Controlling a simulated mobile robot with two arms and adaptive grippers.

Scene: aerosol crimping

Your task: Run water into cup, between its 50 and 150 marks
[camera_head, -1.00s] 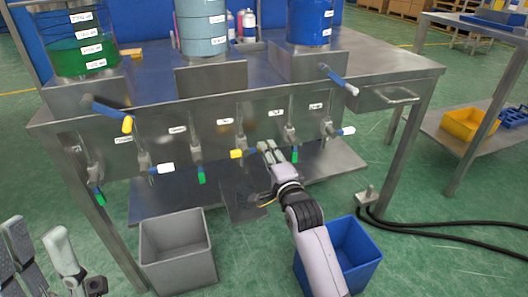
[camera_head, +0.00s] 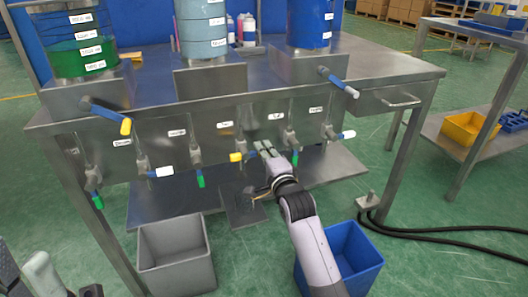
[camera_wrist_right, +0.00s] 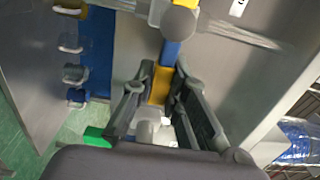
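The tap row runs along the front of the steel bench. The tap with the yellow-ended blue handle (camera_head: 236,157) is near its middle. My right gripper (camera_head: 262,148) is at this tap. In the right wrist view its two fingers (camera_wrist_right: 165,70) stand apart on both sides of the yellow handle (camera_wrist_right: 161,87). A firm grip on it is not visible. A pale object (camera_wrist_right: 150,128) shows below the handle between the fingers; I cannot tell if it is the cup. No measuring marks are readable. My left gripper (camera_head: 25,277) is partly cut off at the lower left, its fingers apart.
A grey bin (camera_head: 176,283) and a blue bin (camera_head: 373,268) stand on the floor below the bench. Other taps with green handles (camera_head: 200,181) and white handles (camera_head: 165,171) flank the yellow one. A side table (camera_head: 432,140) stands at the right.

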